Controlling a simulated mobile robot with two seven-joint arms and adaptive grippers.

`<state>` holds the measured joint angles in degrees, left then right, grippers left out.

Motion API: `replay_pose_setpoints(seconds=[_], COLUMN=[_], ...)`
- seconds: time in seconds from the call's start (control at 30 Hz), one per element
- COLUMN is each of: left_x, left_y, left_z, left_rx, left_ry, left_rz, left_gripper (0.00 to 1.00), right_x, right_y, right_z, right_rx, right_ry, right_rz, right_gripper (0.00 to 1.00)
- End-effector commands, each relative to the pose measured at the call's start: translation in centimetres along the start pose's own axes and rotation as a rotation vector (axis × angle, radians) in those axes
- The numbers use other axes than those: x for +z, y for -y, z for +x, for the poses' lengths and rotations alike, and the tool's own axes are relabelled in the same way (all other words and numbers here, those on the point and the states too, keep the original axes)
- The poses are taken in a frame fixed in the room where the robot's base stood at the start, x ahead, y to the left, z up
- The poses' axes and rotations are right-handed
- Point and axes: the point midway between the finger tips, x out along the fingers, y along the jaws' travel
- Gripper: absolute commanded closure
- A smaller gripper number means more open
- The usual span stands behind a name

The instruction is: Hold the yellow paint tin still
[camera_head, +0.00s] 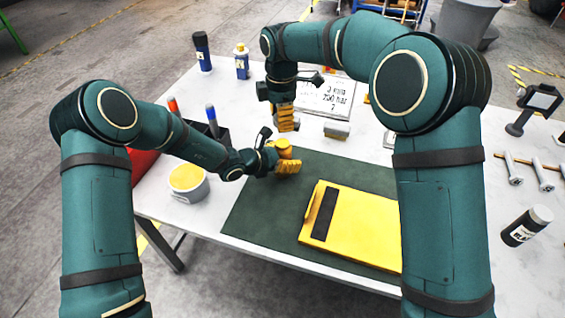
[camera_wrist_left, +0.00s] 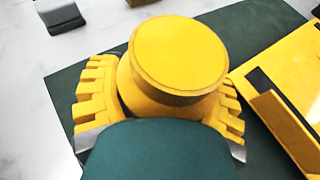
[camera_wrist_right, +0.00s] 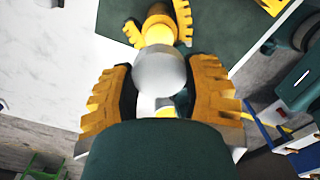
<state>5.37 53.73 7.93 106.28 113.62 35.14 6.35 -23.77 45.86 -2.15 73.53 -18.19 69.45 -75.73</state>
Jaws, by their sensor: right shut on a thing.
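The yellow paint tin (camera_wrist_left: 180,55) is a squat yellow cylinder with a flat round yellow top. It stands upright near the far left of the dark green mat (camera_head: 262,205). My left gripper (camera_head: 285,160) reaches it from the side, with a finger against each flank in the left wrist view. My right gripper (camera_head: 284,118) points down above the tin. In the right wrist view its fingers are shut on a grey round piece (camera_wrist_right: 158,72), mostly hidden in the head view. The tin (camera_wrist_right: 158,30) and the left fingers show just beyond that piece.
A yellow clipboard-like panel (camera_head: 370,235) lies on the mat to the right. A white tub (camera_head: 190,188) with a yellow top stands left, near my left forearm. A grey block (camera_head: 337,130) and a white sign stand behind. Bottles (camera_head: 242,62) stand at the back left.

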Motion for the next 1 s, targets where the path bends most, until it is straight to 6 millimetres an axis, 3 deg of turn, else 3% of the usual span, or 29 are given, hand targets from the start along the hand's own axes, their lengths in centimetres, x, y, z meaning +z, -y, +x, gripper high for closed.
replay_pose_setpoints(seconds=[0.03,0.1,0.13,0.33,0.7,1.0], left_x=[0.0,0.0,0.0,0.0,0.1,0.1], left_y=[0.0,0.0,0.0,0.0,0.0,0.0], left_z=[0.0,0.0,0.0,0.0,0.0,0.0], left_rx=[0.0,0.0,0.0,0.0,0.0,0.0], left_ry=[0.0,0.0,0.0,0.001,0.002,0.002], left_rz=[0.0,0.0,0.0,0.0,0.001,0.001], left_gripper=[0.62,0.87,0.94,0.95,0.96,0.96], right_x=[0.0,0.0,0.0,0.0,-0.1,-0.1], right_y=[0.0,0.0,0.0,0.0,0.1,0.0], right_z=[0.0,0.0,0.0,0.3,4.8,5.0], right_rx=[0.0,0.0,0.0,-0.002,-0.007,-0.005], right_ry=[0.0,0.0,0.0,0.0,-0.01,-0.01], right_rz=[0.0,0.0,0.0,0.0,0.0,0.0], right_gripper=[0.63,0.63,0.63,0.63,0.63,0.63])
